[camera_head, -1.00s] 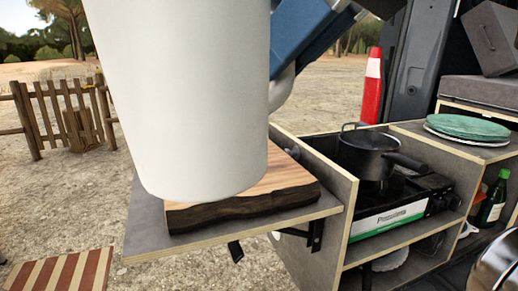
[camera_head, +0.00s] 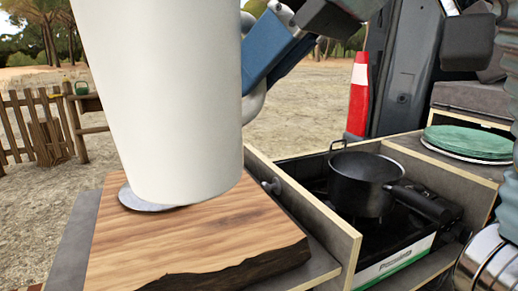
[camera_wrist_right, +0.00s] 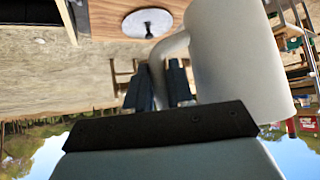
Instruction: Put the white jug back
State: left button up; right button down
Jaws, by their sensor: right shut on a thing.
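The white jug (camera_head: 160,95) is large and close in the head view, upright with a slight tilt. My right gripper (camera_head: 262,78) is shut on its handle, which faces right. In the right wrist view the jug (camera_wrist_right: 240,60) is at the right, and the gripper fingers (camera_wrist_right: 172,85) are around the handle (camera_wrist_right: 165,48). The jug's lower end overlaps a round grey disc (camera_head: 140,201) on the wooden board (camera_head: 190,235). My left gripper is not in view.
A black pot (camera_head: 365,182) stands on the camp stove (camera_head: 400,255) to the right of the board, behind a wooden partition (camera_head: 310,205). Green plates (camera_head: 468,141) lie on the right counter. A red and white cone (camera_head: 358,95) stands behind.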

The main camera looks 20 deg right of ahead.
jog(key=w+d+f+b, duration=0.1)
jog(key=w+f, duration=0.2)
jog(key=w+d+f+b, duration=0.1)
jog(key=w+d+f, duration=0.1)
jog(key=w+f, duration=0.2)
jog(key=w+d+f+b, duration=0.1)
jog(key=w+f, duration=0.2)
jog(key=f, duration=0.1)
jog(key=shift+w+d, duration=0.35)
jog(key=shift+w, duration=0.05)
jog(key=shift+f, duration=0.55)
